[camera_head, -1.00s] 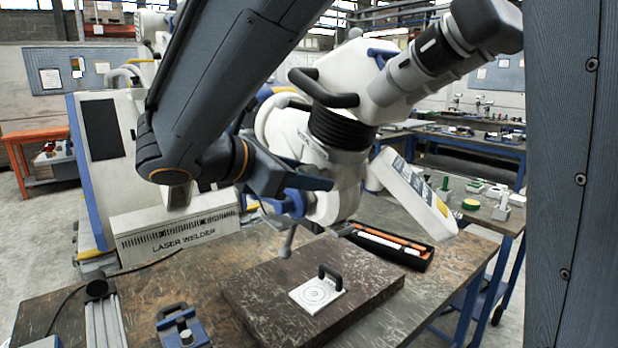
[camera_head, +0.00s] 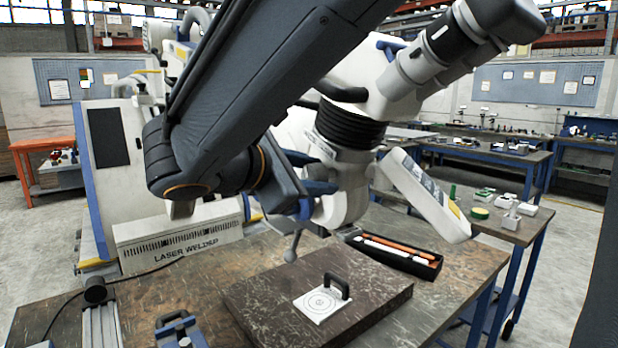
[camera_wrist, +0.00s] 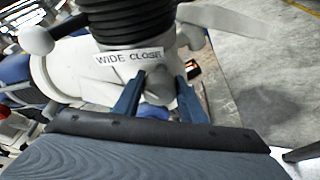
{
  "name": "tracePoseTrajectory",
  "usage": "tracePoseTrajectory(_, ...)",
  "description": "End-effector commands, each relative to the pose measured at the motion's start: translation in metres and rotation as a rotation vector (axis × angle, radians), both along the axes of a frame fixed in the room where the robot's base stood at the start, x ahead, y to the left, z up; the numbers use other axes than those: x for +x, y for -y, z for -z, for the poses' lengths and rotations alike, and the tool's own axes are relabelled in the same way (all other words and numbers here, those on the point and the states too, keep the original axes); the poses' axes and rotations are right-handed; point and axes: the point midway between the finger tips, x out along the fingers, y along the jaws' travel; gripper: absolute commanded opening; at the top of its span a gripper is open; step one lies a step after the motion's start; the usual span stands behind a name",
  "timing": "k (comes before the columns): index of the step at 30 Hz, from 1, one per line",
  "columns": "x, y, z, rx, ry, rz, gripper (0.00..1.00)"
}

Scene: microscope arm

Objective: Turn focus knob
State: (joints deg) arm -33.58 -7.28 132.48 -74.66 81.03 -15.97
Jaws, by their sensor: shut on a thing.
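The microscope head (camera_head: 350,135) is white with a black bellows and grey eyepieces, and it hangs over the bench. In the wrist view, its label (camera_wrist: 128,57) reads "WIDE CLOSE". Under the label, a blue knob-like part (camera_wrist: 154,110) sits low between the two blue fingers of my gripper (camera_wrist: 157,98). The gripper is shut on this knob, though the exact contact is hard to see. In the head view, my gripper (camera_head: 318,188) is at the left side of the lower microscope head, and my arm hides most of the knob.
A dark stone slab (camera_head: 375,303) on the bench carries a white target plate (camera_head: 322,304) with a black handle. A black tray (camera_head: 400,257) with orange and white tools lies behind. The laser welder box (camera_head: 180,240) stands left.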

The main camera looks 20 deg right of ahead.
Motion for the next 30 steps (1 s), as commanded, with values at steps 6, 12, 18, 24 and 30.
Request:
tracePoseTrajectory(6,0.0,0.0,0.0,0.0,-0.001,0.0,0.15)
tracePoseTrajectory(12,0.0,0.0,0.0,0.0,-0.001,0.0,0.55)
tracePoseTrajectory(18,0.0,0.0,0.0,0.0,-0.001,0.0,0.55)
tracePoseTrajectory(24,-0.007,-0.013,-0.005,0.0,0.001,-0.003,0.55)
tracePoseTrajectory(30,-0.023,-0.039,-0.013,0.0,0.0,-0.004,0.55)
